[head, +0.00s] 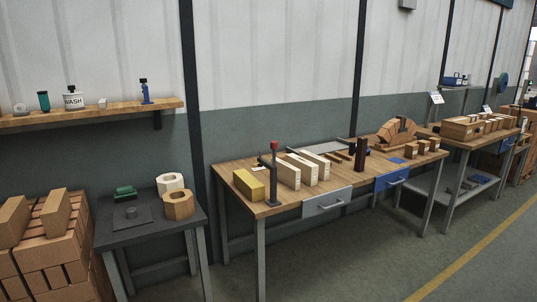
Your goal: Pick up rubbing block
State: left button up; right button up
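I cannot tell for sure which thing is the rubbing block. A small green block (125,192) lies at the back left of the dark side table (158,238). In front of it is a dark flat slab with a small round grey piece (131,212) on it. A yellow block (248,185) lies on the left end of the long wooden workbench (225,169). Neither of my grippers is in view.
A cream ring-shaped block (170,182) and a tan one (178,205) stand on the side table's right. Stacked bricks (60,250) stand left of it. A wall shelf (100,113) holds bottles. The bench has a red-topped post (273,170) and pale blocks (302,165). The front floor is clear.

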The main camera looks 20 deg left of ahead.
aim_at(281, 157)
jog(key=i+j, duration=0.45)
jog(key=j, duration=0.2)
jog(key=i+j, duration=0.4)
jog(key=j, duration=0.2)
jog(key=i+j, duration=0.45)
jog(key=j, duration=0.2)
jog(key=l+u, duration=0.2)
jog(key=u, duration=0.2)
jog(key=i+l+u, duration=0.1)
jog(key=u, duration=0.35)
jog(key=l+u, duration=0.4)
jog(key=k+j, duration=0.05)
jog(key=j, duration=0.05)
